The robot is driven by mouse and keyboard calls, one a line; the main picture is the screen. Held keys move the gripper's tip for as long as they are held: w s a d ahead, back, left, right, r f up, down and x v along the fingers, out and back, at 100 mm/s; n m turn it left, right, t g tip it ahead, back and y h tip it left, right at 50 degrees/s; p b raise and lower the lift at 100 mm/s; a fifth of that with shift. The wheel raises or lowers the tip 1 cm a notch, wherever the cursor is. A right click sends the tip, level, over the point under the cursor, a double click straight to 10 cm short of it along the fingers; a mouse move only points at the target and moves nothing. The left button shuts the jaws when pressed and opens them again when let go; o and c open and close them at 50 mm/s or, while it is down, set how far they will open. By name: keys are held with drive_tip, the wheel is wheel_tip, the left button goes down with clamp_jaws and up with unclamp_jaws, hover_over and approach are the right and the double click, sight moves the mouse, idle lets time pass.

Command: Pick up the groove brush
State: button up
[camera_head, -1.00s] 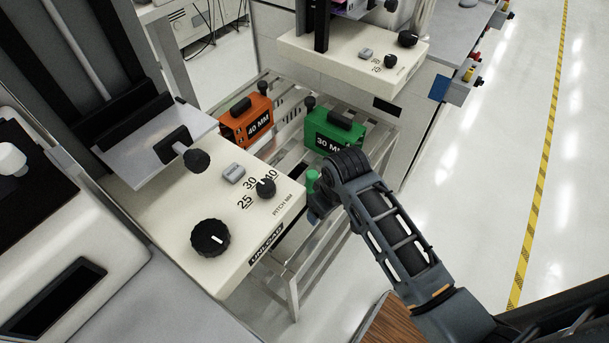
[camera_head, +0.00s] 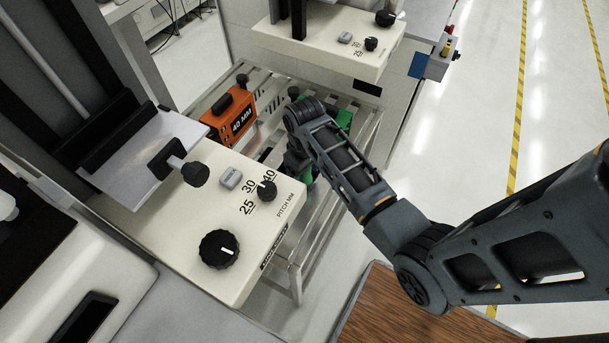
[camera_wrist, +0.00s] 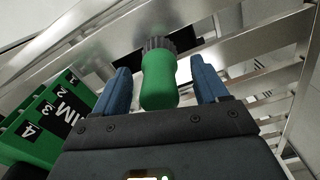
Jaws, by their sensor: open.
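The groove brush, with a green handle (camera_wrist: 159,82) and a dark ribbed collar, shows in the wrist view. My gripper (camera_wrist: 161,74) is open, with one blue finger on each side of the handle. The handle lies between the fingers, with a visible gap on both sides. In the head view my gripper (camera_head: 297,160) is down by the slatted rack, mostly hidden by my arm. A bit of green (camera_head: 305,178) shows beside it, too small to name surely.
The slatted metal rack (camera_head: 325,215) holds an orange 40 MM block (camera_head: 230,116) and a green block (camera_head: 344,119), mostly behind my arm. The green block (camera_wrist: 38,132) is close left of my gripper in the wrist view. A cream machine panel with knobs (camera_head: 200,245) stands at left.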

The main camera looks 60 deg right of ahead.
drive_tip(key=shift+f, duration=0.95)
clamp_jaws()
